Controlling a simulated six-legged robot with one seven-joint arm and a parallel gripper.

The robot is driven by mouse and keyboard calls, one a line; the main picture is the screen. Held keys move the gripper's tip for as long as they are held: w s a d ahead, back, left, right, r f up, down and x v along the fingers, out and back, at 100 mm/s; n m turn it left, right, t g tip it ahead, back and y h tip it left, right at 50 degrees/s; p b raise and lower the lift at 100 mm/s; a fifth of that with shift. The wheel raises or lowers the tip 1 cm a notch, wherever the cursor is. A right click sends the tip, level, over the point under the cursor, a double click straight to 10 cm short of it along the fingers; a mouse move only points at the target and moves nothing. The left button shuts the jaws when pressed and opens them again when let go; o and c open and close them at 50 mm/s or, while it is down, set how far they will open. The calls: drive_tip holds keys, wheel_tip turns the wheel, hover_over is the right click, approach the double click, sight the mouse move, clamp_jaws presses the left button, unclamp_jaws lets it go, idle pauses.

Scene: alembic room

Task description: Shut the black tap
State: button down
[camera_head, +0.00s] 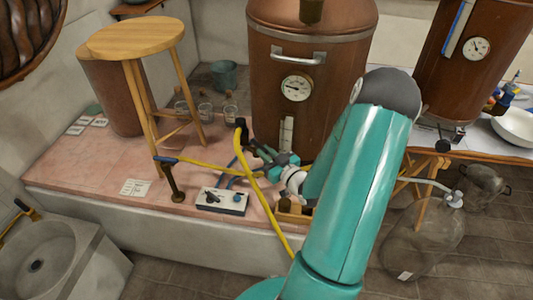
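A black tap-like fitting (240,124) stands at the upper end of the yellow hose, in front of the lower left side of the large copper vessel (312,95). Another black fitting (444,146) sits under the copper vessel at the right. I cannot tell for sure which is the task's tap. My gripper (257,149) is at the end of my teal arm, low in front of the large vessel. Its dark fingers point up and left towards the fitting by the hose, seemingly just short of it. Whether they are apart or closed is too small to tell.
A yellow hose (247,173) runs past my gripper and down over the tiled platform's edge. A white box with black knobs (222,201) and a wooden stool (137,38) stand left. A glass carboy (422,232) is on the floor right. A stone sink (40,262) is lower left.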

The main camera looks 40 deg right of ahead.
drive_tip(key=shift+d+n+y, duration=0.4)
drive_tip(key=shift+n+y, duration=0.4)
drive_tip(key=shift+y, duration=0.4)
drive_tip(key=c, duration=1.4)
unclamp_jaws()
drive_tip(key=shift+o, duration=0.2)
drive_tip(key=shift+h, duration=0.3)
drive_tip(key=shift+a+m+h, duration=0.25)
drive_tip(key=shift+m+h, duration=0.35)
drive_tip(key=shift+h, duration=0.2)
drive_tip(key=shift+s+a+m+h, duration=0.1)
drive_tip(key=shift+s+m+h, duration=0.15)
drive_tip(key=shift+m+h, duration=0.05)
drive_tip(key=s+a, duration=0.1)
drive_tip(key=s, duration=1.2)
drive_tip(key=shift+s, duration=0.15)
